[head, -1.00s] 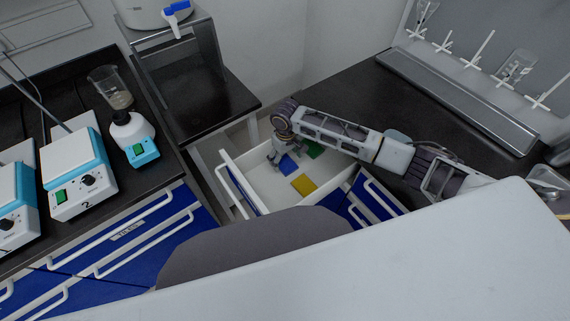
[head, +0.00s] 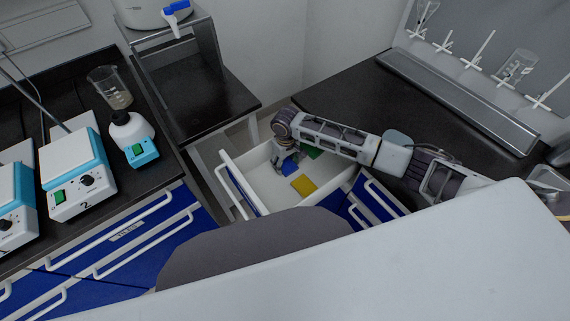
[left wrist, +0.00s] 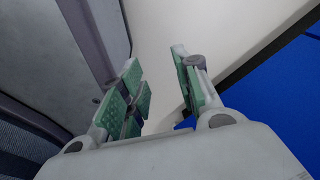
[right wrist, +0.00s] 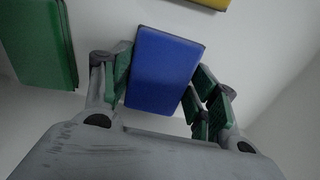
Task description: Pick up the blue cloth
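The blue cloth (head: 290,168) lies in the open white drawer (head: 262,180), partly hidden by my right gripper (head: 283,158). In the right wrist view the blue cloth (right wrist: 163,72) is a flat rectangle between the spread fingers of my right gripper (right wrist: 160,95). The left finger is at the cloth's left edge and the right finger by its lower right edge; I cannot tell whether they touch it. My left gripper (left wrist: 160,95) is open and empty in its wrist view, and it is not seen in the head view.
A yellow cloth (head: 303,185) and a green cloth (head: 313,152) lie in the same drawer, close to the blue one. The drawer walls surround them. Dark benches stand on both sides, the left one with stirrers (head: 75,165) and a beaker (head: 110,88).

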